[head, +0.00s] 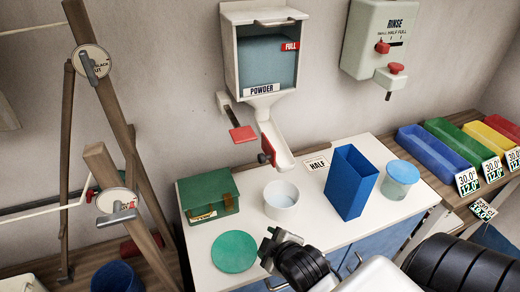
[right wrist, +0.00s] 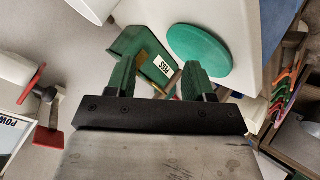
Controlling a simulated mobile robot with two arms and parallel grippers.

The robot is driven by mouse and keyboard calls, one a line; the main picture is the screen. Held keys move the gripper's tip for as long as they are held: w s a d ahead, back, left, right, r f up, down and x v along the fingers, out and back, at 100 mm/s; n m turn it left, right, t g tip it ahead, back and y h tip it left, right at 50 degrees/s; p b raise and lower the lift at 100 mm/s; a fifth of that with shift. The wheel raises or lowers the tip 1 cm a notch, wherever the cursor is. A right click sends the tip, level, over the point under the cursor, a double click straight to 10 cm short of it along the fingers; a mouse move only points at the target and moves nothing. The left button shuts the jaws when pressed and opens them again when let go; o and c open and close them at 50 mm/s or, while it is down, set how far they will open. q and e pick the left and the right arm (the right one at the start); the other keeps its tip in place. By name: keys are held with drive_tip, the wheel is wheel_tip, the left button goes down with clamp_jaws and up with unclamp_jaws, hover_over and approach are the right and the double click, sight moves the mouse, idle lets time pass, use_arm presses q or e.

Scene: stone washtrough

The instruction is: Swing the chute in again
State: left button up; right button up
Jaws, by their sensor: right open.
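The powder dispenser (head: 267,62) hangs on the wall, with a white chute (head: 276,143) below it. The chute slants down to the right, its lower end near the back edge of the worktop and behind the white pot (head: 281,201). My right gripper (head: 270,243) is open and empty, in front of the pot and apart from the chute. Its green fingers show in the right wrist view (right wrist: 158,76). My left gripper is out of view.
A red lever (head: 242,133) juts out left of the chute. A rinse dispenser (head: 390,45) hangs to the right.

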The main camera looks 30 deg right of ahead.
sight(263, 162)
drive_tip(key=w+d+r+n+t+h, duration=0.1)
drive_tip(key=w+d+r+n+t, duration=0.25)
drive_tip(key=r, duration=0.25)
drive_tip(key=w+d+r+n+t+h, duration=0.2)
drive_tip(key=r+n+t, duration=0.2)
drive_tip(key=r, duration=0.2)
drive_tip(key=p+x, duration=0.1)
drive_tip(key=x, duration=0.2)
drive_tip(key=p+x, duration=0.1)
drive_tip(key=x, duration=0.2)
drive_tip(key=p+x, duration=0.1)
drive_tip(key=x, duration=0.2)
drive_tip(key=shift+w+r, duration=0.1)
drive_tip(key=shift+r, duration=0.15)
drive_tip(key=shift+w+d, duration=0.15)
drive_tip(key=shift+w, duration=0.35)
drive_tip(key=shift+f, duration=0.1)
clamp_jaws()
